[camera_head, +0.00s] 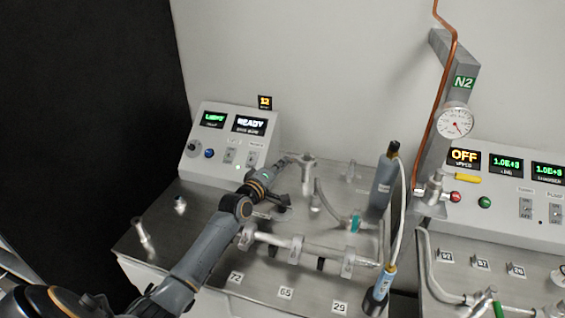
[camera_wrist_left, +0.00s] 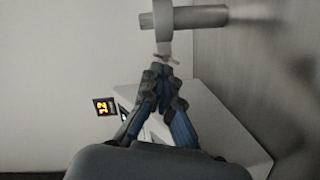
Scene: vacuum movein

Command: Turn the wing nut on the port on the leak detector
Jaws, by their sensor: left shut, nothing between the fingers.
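The leak detector is the white console (camera_head: 222,150) at the back left, with green and READY displays, on a steel top. A metal port (camera_head: 307,172) stands right of it. In the left wrist view a grey port tube (camera_wrist_left: 205,17) with a ring clamp (camera_wrist_left: 162,20) is close ahead. A small reddish-tipped piece below the clamp, apparently the wing nut (camera_wrist_left: 168,58), is at my fingertips; contact cannot be told. My left gripper (camera_head: 285,164) is shut and empty beside the port; it also shows in the left wrist view (camera_wrist_left: 162,72). My right gripper is out of view.
Pipework with clamps (camera_head: 295,247) lies in front of the port, with a teal-banded hose (camera_head: 355,222) nearby. A grey cylinder (camera_head: 383,185) stands to the right. A second console (camera_head: 510,205) and an N2 gauge (camera_head: 455,122) are farther right. Numbered labels (camera_head: 285,293) line the front.

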